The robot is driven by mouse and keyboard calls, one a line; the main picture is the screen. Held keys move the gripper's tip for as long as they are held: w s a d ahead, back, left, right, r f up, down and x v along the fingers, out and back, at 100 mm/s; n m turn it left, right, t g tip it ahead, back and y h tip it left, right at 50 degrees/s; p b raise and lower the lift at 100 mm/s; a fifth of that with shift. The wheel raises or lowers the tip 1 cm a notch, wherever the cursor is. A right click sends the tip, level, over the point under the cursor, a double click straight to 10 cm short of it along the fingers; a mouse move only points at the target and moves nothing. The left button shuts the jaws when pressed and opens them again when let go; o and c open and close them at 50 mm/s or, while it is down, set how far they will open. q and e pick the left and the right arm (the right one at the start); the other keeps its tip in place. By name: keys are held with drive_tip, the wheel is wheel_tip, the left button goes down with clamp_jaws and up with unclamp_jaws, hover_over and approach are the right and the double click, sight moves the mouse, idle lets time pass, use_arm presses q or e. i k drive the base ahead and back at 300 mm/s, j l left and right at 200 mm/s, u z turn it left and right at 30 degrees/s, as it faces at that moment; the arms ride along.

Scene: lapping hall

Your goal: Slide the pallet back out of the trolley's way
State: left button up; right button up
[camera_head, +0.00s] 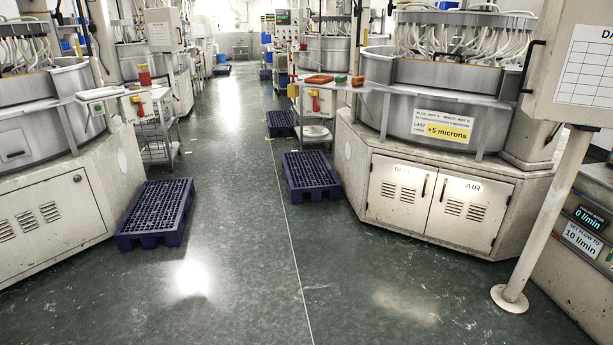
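A dark blue slatted pallet (156,208) lies flat on the floor at the left, beside the left machine's cabinet, and juts into the aisle. A second blue pallet (310,175) lies at the right side of the aisle, next to the right machine's base. A third blue pallet (281,123) lies farther back. A metal shelf trolley (157,140) stands beyond the left pallet, apart from it. Another trolley (316,132) stands beyond the second pallet. I cannot tell which pallet or trolley is meant. Neither of my grippers is in view.
Large lapping machines line both sides, with a left cabinet (60,210) and a right cabinet (430,200). A post with a round foot (510,298) stands at the front right. The green floor (235,245) between the pallets is clear, with a thin pale line along it.

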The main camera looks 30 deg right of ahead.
sight(309, 171)
drive_tip(key=i+l+z, duration=0.15)
drive_tip(key=i+z, duration=0.15)
drive_tip(key=i, duration=0.45)
drive_tip(key=i+z, duration=0.3)
drive_tip(key=i, duration=3.05)
drive_tip(key=i+u, duration=0.1)
drive_tip(key=i, duration=2.6)
